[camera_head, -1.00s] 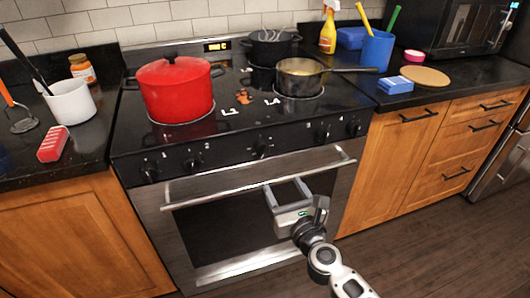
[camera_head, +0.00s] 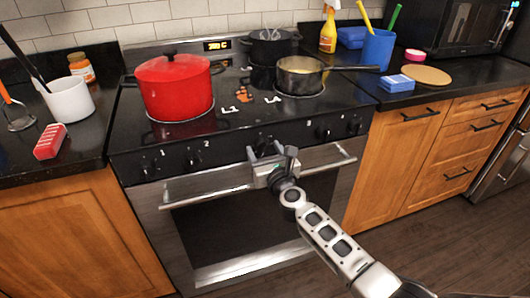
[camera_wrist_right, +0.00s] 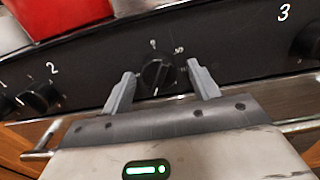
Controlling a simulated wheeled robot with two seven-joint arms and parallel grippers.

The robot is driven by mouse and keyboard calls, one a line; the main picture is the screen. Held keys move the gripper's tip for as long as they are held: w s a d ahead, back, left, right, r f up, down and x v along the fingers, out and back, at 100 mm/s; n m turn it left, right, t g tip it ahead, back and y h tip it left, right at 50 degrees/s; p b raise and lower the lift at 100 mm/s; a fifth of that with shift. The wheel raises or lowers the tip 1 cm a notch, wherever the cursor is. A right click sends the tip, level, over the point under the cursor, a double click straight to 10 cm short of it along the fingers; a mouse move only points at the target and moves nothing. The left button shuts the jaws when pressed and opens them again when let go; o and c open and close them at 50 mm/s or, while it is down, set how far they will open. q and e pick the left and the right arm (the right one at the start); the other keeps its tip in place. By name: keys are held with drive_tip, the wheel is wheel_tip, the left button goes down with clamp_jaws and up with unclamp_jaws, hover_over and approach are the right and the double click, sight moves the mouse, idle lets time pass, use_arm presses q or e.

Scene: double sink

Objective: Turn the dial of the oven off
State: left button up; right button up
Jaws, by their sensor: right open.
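The oven (camera_head: 250,235) has a black front panel with a row of dials. The middle dial (camera_wrist_right: 157,74), with number marks around it, shows in the right wrist view between the two fingers of my right gripper (camera_wrist_right: 162,88). The fingers are open, one on each side of the dial; I cannot tell whether they touch it. In the head view my right gripper (camera_head: 264,151) is at the panel's middle, above the oven handle (camera_head: 205,195), and hides most of that dial. The oven display (camera_head: 217,45) is lit at the back. My left gripper is not in view.
Other dials (camera_head: 193,163) sit on both sides along the panel. A red pot (camera_head: 176,90) and a pan (camera_head: 300,77) stand on the cooktop. The pan's handle reaches right over the counter. The floor (camera_head: 440,225) before the oven is clear apart from my arm.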

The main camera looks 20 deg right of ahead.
drive_tip(key=c, duration=1)
drive_tip(key=shift+o, duration=0.2)
drive_tip(key=shift+n, duration=0.3)
